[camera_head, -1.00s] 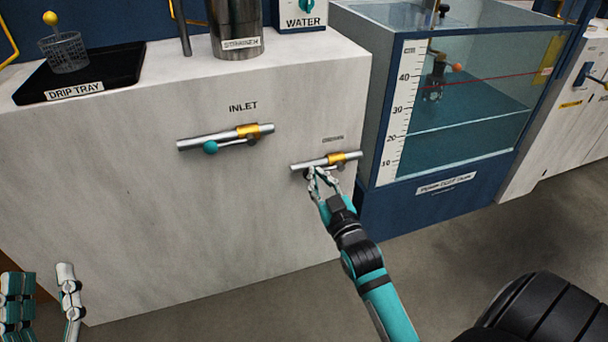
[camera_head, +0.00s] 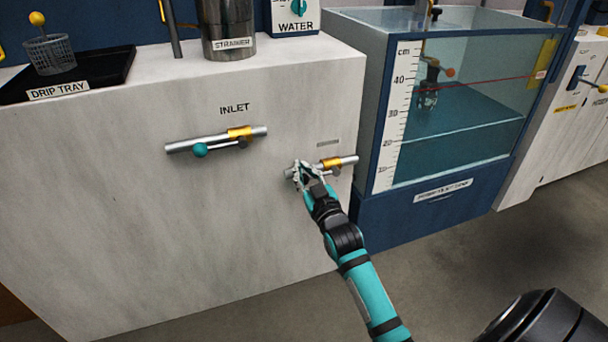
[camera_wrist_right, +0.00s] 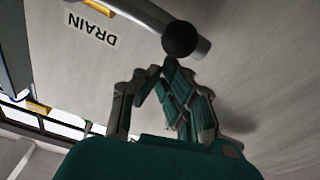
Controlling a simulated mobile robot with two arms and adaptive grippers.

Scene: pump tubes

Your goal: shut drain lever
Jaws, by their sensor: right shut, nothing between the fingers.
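The drain pipe (camera_head: 350,160) is a short silver tube with a gold valve body (camera_head: 332,162) on the front of the pale cabinet. In the right wrist view the DRAIN label (camera_wrist_right: 91,28) appears upside down beside the pipe (camera_wrist_right: 148,14). A dark round knob (camera_wrist_right: 180,39) shows at the pipe, just beyond my fingertips; I cannot tell whether they touch. My right gripper (camera_head: 298,170) is shut and empty at the pipe's left end, covering part of it and most of the lever. Its fingers also show in the wrist view (camera_wrist_right: 160,68). My left gripper is out of view.
The inlet pipe (camera_head: 215,140) with a teal ball-ended lever (camera_head: 200,150) is up and left on the same cabinet face (camera_head: 130,220). A glass water tank (camera_head: 455,130) on a blue base stands close on the right. Floor is open in front.

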